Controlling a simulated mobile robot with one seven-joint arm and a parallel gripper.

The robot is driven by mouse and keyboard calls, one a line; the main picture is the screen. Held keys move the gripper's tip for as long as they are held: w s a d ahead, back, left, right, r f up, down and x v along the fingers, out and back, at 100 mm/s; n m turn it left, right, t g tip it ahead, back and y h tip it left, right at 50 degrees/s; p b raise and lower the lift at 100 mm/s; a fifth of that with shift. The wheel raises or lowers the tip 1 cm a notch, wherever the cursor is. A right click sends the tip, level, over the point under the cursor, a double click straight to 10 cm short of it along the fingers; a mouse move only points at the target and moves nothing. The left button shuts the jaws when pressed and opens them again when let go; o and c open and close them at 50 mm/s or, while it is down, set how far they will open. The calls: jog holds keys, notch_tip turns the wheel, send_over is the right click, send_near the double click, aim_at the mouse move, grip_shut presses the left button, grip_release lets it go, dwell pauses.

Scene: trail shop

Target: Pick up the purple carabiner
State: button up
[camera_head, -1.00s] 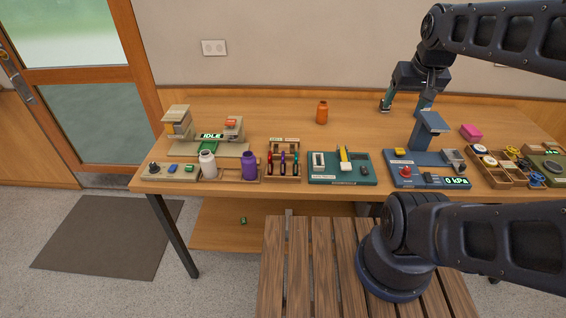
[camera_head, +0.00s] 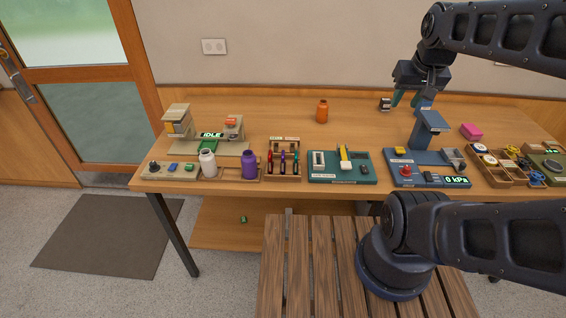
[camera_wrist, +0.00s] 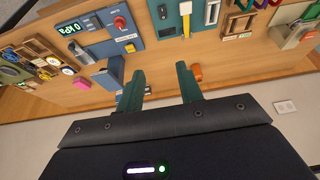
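The purple carabiner (camera_head: 282,161) hangs in a small wooden rack (camera_head: 284,141) near the table's front edge, between a red one (camera_head: 270,160) and a teal one (camera_head: 295,160). My gripper (camera_head: 406,100) is above the back right of the table, well to the right of and behind the rack. In the wrist view my gripper (camera_wrist: 160,86) has its two green fingers apart with nothing held between them.
A purple bottle (camera_head: 249,166) and a white bottle (camera_head: 208,164) stand left of the rack. A teal board (camera_head: 325,178) lies to its right, then a blue pump station (camera_head: 430,132). An orange bottle (camera_head: 322,112) stands behind. The table's back middle is mostly clear.

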jog(key=shift+w+a, duration=0.1)
jog(key=g, duration=0.5)
send_over(283, 152)
jog(key=f, duration=1.8)
jog(key=shift+d, duration=0.25)
jog(key=shift+a+f, duration=0.15)
jog(key=shift+f, duration=0.15)
jog(key=shift+a+f, duration=0.1)
jog(key=shift+f, duration=5.1)
jog(key=shift+c, duration=0.3)
